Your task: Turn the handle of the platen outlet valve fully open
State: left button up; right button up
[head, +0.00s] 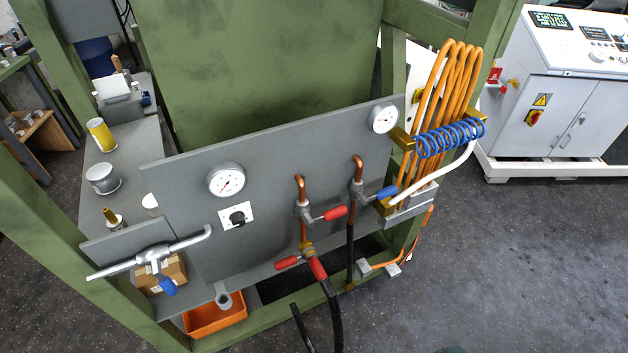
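Several small valves show on the grey panel (270,170) of the green frame, and no label tells me which is the platen outlet valve. A valve with a red handle (335,213) sits on the left copper pipe (301,185), its handle pointing right. Below it, a brass fitting has a red handle (288,263) pointing left and a red part (317,268) on the black hose. A valve with a blue handle (387,192) sits on the right copper pipe, its handle pointing right. Another blue handle (168,286) hangs under the silver pipe (155,257). Neither gripper is in view.
Two gauges (226,181) (383,119) and a black knob (238,216) are on the panel. Orange hoses (446,90) and a blue coil (450,138) hang at its right. An orange bin (215,316) stands low. Floor is clear at the right, before the white cabinet (560,110).

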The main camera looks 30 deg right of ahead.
aim_at(386, 192)
jog(key=l+u, duration=0.6)
jog(key=l, duration=0.25)
jog(key=k+l+u, duration=0.1)
jog(key=l+u, duration=0.2)
jog(key=k+l+u, duration=0.1)
jog(key=l+u, duration=0.2)
jog(key=l, duration=0.15)
jog(key=k+l+u, duration=0.15)
jog(key=l+u, duration=0.15)
jog(key=k+l+u, duration=0.25)
jog(key=l, duration=0.15)
jog(key=k+l+u, duration=0.15)
jog(key=l+u, duration=0.15)
